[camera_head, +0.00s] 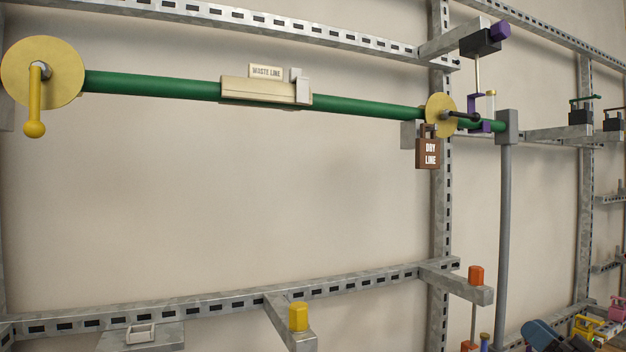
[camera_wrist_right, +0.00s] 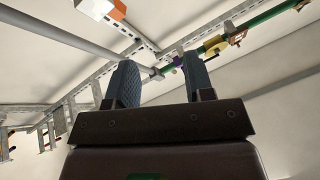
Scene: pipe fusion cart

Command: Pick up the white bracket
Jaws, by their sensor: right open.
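A small white bracket (camera_head: 140,333), shaped like a low open frame, lies on a grey plate (camera_head: 165,338) at the bottom left of the head view. A pale upright clip (camera_head: 300,88) also sits on the green pipe, at the right end of the cream block. My right gripper (camera_wrist_right: 162,82) is open and empty in the wrist view, pointing up toward the rails. In the head view only a dark blue part of my right gripper (camera_head: 543,335) shows at the bottom right, far from the white bracket. My left gripper is not in view.
Lower rail arms carry a yellow cap (camera_head: 298,316) and an orange cap (camera_head: 476,275). A grey vertical pipe (camera_head: 505,220) stands left of my right gripper.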

